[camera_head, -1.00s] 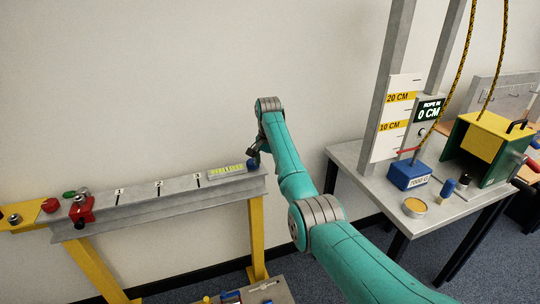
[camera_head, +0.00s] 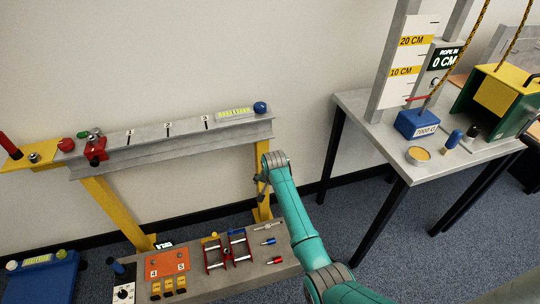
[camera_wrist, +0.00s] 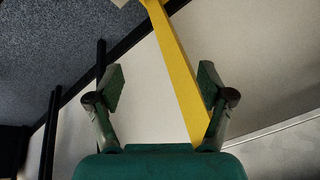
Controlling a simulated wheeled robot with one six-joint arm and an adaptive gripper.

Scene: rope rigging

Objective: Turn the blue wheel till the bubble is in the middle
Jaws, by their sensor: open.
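The blue wheel (camera_head: 261,107) is at the right end of the grey beam in the head view. The level (camera_head: 237,114) with its yellow-green vial lies on the beam just left of the wheel. The bubble is too small to make out. My gripper (camera_head: 261,186) is below and apart from the wheel, beside the yellow leg under the beam's right end. In the wrist view my gripper (camera_wrist: 157,88) is open and empty, with the yellow leg (camera_wrist: 178,70) showing beyond its fingers.
The grey beam (camera_head: 160,146) stands on yellow legs. A red clamp (camera_head: 96,151) sits on its left part. Below is a low bench (camera_head: 215,283) with an orange plate and red frames. At the right, a table (camera_head: 372,140) holds a blue weight and a green-and-yellow winch.

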